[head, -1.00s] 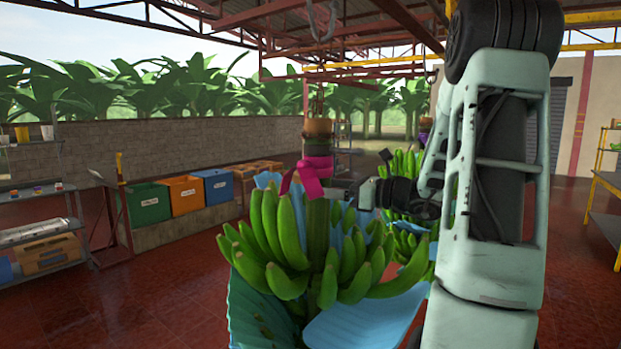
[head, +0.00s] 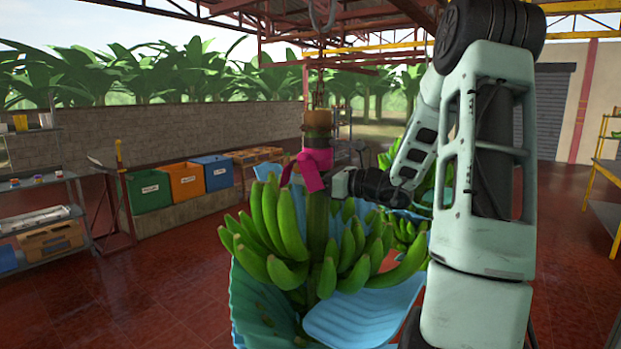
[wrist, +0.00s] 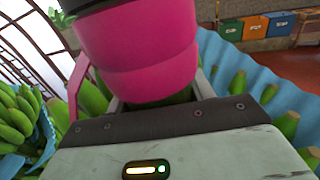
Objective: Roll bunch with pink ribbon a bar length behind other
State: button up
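The bunch with the pink ribbon (head: 314,172) hangs upright in the head view. Its thick stem carries green bananas (head: 283,225) with blue padding sheets between the hands. The other bunch (head: 425,165) hangs behind and to the right, partly hidden by my arm.
A hook (head: 322,20) shows above the ribbon bunch. Green, orange and blue bins (head: 187,180) stand by the low wall at left, and a shelf (head: 40,215) is at far left.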

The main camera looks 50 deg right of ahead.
jog(key=shift+a+f, duration=0.1)
jog(key=shift+a, duration=0.6)
jog(key=o, duration=1.3)
jog(key=shift+o, duration=0.2)
jog(key=shift+d, duration=0.1)
jog(key=b, duration=0.7)
send_over(379, 214)
jog(key=shift+d, duration=0.1)
jog(key=shift+p, duration=0.3)
jog(key=shift+w, duration=0.1)
